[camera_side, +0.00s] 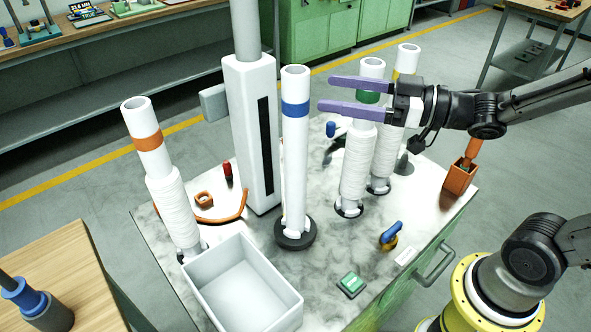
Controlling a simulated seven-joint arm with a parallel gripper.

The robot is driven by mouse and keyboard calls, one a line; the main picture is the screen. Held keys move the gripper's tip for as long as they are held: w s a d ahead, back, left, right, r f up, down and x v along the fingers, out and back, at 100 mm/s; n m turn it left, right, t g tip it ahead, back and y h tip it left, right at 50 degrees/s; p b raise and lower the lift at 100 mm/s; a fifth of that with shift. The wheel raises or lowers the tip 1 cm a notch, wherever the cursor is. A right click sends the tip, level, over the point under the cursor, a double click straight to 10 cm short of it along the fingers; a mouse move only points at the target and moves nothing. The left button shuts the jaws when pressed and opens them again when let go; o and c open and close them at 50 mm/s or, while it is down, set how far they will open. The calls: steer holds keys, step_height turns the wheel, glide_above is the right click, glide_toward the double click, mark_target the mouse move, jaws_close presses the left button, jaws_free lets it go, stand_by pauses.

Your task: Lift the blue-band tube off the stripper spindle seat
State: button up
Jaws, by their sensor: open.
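The blue-band tube (295,150) is a tall white tube with a blue band near its open top. It stands upright on a dark round seat (296,238) in the middle of the marble-look bench top. My gripper (326,94) is open and empty, with two purple fingers pointing left. The fingertips are just right of the tube in the picture, near the height of the blue band, and a gap shows between them and the tube. Depth between them is hard to tell. The fingers pass in front of or beside the green-band tube (354,165).
An orange-band tube (158,165) leans at left; a yellow-band tube (389,150) stands behind right. A white column (248,130) rises close behind the blue-band tube. A white open bin (270,303), a green-topped block (351,284) and a blue-handled item (391,234) are in front.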

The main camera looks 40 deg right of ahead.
steer(key=x, duration=1)
steer(key=shift+a, duration=0.2)
steer(key=shift+w, duration=0.15)
jaws_close()
steer(key=shift+r, duration=0.1)
